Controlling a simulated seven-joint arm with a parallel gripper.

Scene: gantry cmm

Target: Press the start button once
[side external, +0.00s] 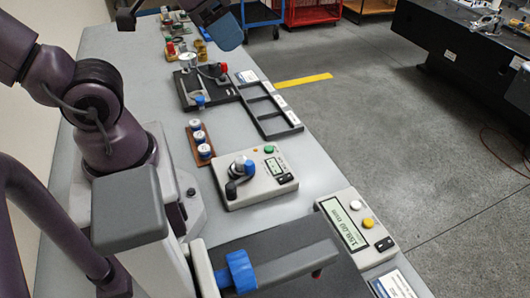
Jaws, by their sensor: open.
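No label reading "start" is legible. Nothing touches any of these buttons. My purple arm fills the left side. I cannot make out my gripper in this view.
A brown rack (204,151) with white-and-blue pieces stands behind the first box. A black tray (263,113) and a dark fixture (190,90) lie further back. A dark plate with a grey bar and blue knob (241,271) fills the front.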

